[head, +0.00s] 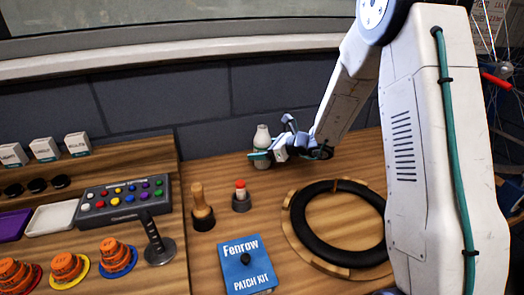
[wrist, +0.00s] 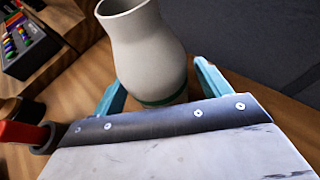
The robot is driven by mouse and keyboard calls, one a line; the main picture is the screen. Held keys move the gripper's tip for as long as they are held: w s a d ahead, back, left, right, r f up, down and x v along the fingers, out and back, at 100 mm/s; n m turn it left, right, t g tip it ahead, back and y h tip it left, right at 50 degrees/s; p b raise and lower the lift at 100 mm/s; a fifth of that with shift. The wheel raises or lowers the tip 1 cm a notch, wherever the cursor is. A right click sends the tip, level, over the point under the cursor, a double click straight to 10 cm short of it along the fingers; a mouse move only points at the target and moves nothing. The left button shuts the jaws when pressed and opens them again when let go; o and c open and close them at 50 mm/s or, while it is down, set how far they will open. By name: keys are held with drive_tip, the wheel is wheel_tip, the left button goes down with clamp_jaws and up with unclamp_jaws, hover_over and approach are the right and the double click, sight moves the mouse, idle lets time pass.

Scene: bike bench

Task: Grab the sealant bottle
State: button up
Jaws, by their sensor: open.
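The sealant bottle (head: 262,143) is pale grey-white with a green band low down, and stands upright on the wooden bench near the back wall. My gripper (head: 268,154) is at the bottle in the head view. In the wrist view the bottle (wrist: 150,50) fills the upper middle, and the teal fingers of my gripper (wrist: 158,84) are open, one on each side of it.
A red-capped item (head: 240,190) in a dark holder and a wooden-handled tool (head: 200,205) stand left of my gripper. A blue patch kit (head: 247,266) lies in front. A black tyre ring (head: 335,225) on a round wooden board is at right. The grey wall (head: 215,95) is close behind.

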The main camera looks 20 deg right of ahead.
drive_tip(key=c, duration=1.2)
drive_tip(key=shift+r, duration=0.2)
